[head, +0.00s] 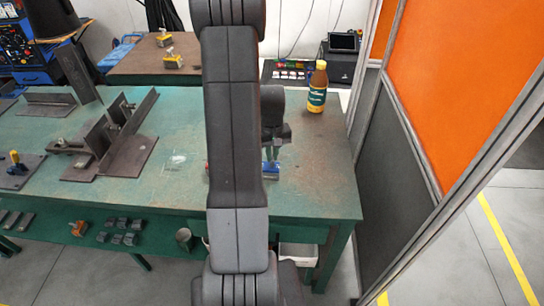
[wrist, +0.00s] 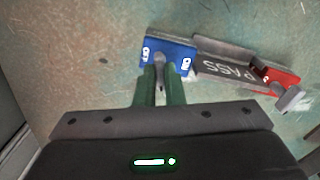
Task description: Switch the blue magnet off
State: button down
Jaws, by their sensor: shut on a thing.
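The blue magnet (wrist: 178,48) lies on the green table at the upper middle of the wrist view, against the left end of a grey steel piece (wrist: 228,70) marked PASS. A grey lever or knob (wrist: 159,62) shows on the blue magnet. My gripper (wrist: 160,80) is shut on this lever, one green finger on each side. In the head view the blue magnet (head: 271,168) shows just right of my arm, under my gripper (head: 272,152); my arm hides what lies to its left. I cannot tell the lever's on or off setting.
A red magnet (wrist: 279,80) with a grey lever sits at the steel piece's right end. An orange screen (head: 455,70) borders the right.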

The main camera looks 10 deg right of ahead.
jog(key=shift+m+b, duration=0.75)
jog(key=shift+m, duration=1.05)
jog(key=c, duration=1.5)
grip_release()
notch_tip(320, 180, up, 14)
jog(key=shift+f+b, duration=0.1)
jog(key=shift+b, duration=0.3)
jog(key=shift+f, duration=0.1)
notch_tip(320, 180, down, 14)
jog(key=shift+r+p, duration=0.15)
jog(key=shift+p, duration=0.25)
